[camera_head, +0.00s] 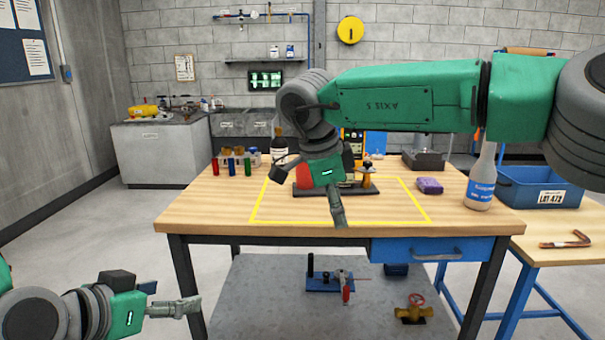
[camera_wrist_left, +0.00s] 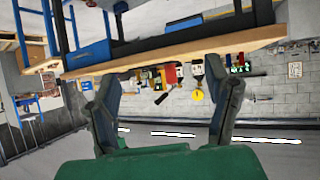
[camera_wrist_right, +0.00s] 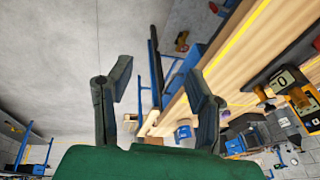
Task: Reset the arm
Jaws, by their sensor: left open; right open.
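My left gripper (camera_head: 176,307) is at the lower left of the head view, low in front of the table and left of it. It is open and empty; its spread fingers also show in the left wrist view (camera_wrist_left: 163,80). My right gripper (camera_head: 338,212) hangs pointing down near the table's front edge, over the yellow-outlined area. Its fingers are apart and empty in the right wrist view (camera_wrist_right: 158,80). A bent copper-coloured tube (camera_head: 567,241) lies on the side bench at the right. My right arm hides part of the device on the table.
The wooden table (camera_head: 200,205) bears red, green and blue bottles (camera_head: 231,166) at left, a purple sponge (camera_head: 430,185) and a labelled bottle (camera_head: 480,180) at right. A blue bin (camera_head: 540,192) stands on the side bench.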

